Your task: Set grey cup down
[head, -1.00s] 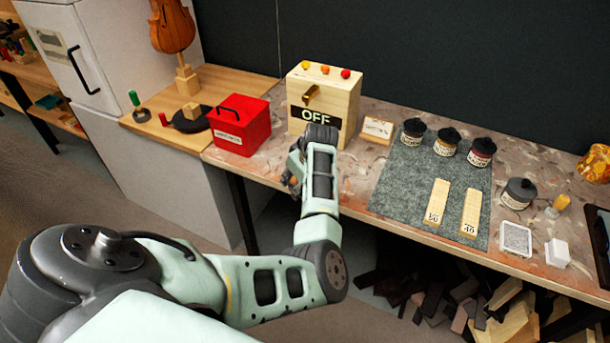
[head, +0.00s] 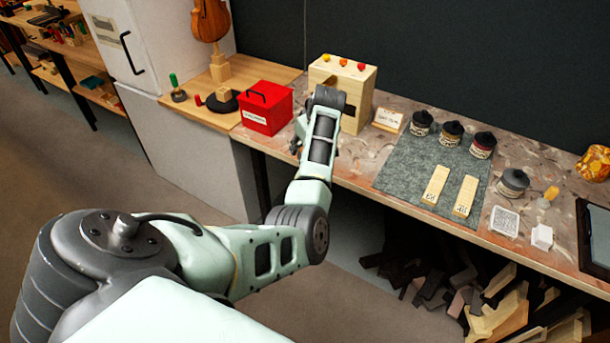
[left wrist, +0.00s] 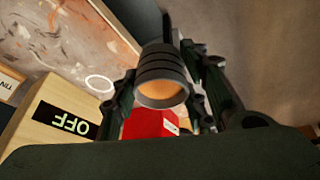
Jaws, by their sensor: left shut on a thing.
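The grey cup (left wrist: 162,68) shows in the left wrist view, a ribbed dark grey cylinder with an orange inside. My left gripper (left wrist: 163,100) is shut on it, with a finger on either side. In the head view my left gripper (head: 298,138) is at the bench's front edge, in front of the wooden OFF box (head: 358,92) and right of the red box (head: 267,110). The cup cannot be made out there. A white ring (left wrist: 99,83) on the bench top lies left of the cup in the wrist view, apart from it. My right gripper is not in view.
The marbled bench (head: 372,166) has a grey felt mat (head: 402,170) with several dark-lidded jars and two pale wooden strips. A small card (head: 388,119) stands right of the OFF box. A violin (head: 210,20) stands at the left.

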